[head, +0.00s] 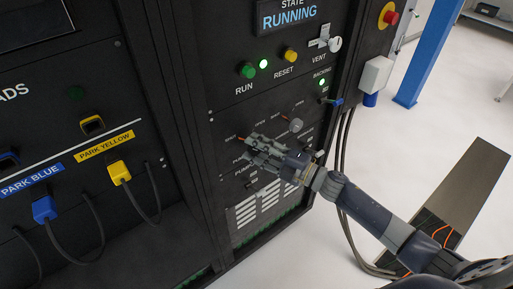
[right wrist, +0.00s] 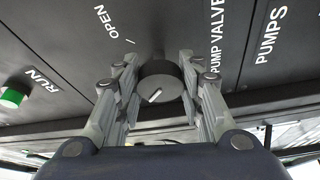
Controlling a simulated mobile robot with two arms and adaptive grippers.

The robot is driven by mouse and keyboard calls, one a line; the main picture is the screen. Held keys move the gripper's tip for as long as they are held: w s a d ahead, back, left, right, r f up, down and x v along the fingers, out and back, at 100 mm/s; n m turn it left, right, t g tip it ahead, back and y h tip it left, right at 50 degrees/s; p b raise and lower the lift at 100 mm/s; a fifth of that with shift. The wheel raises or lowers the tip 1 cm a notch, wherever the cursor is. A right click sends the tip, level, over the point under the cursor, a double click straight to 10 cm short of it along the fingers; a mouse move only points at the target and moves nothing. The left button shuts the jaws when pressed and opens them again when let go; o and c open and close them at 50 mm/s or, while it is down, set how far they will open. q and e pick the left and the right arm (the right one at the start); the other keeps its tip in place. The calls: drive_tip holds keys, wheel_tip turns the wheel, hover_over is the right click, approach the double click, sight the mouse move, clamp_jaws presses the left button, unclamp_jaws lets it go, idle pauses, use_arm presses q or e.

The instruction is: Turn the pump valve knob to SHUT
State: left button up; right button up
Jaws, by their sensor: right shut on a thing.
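The pump valve knob (right wrist: 159,82) is a dark round knob with a white pointer line on its face. It stands on the black panel beside the PUMP VALVE label (right wrist: 216,38), with the OPEN label (right wrist: 112,22) on its other side. In the right wrist view my right gripper (right wrist: 160,88) has its two fingers on opposite sides of the knob, shut on it. In the head view the right gripper (head: 258,148) is at the panel and hides the knob. My left gripper is not in view.
A grey knob (head: 295,125) sits just up and right of my gripper. The display (head: 290,14) reads RUNNING. Cables hang right of the cabinet.

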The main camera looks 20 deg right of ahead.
drive_tip(key=o, duration=1.1)
drive_tip(key=shift+c, duration=0.2)
drive_tip(key=r+v, duration=0.1)
drive_tip(key=v, duration=1.1)
drive_tip(key=shift+f, duration=0.5)
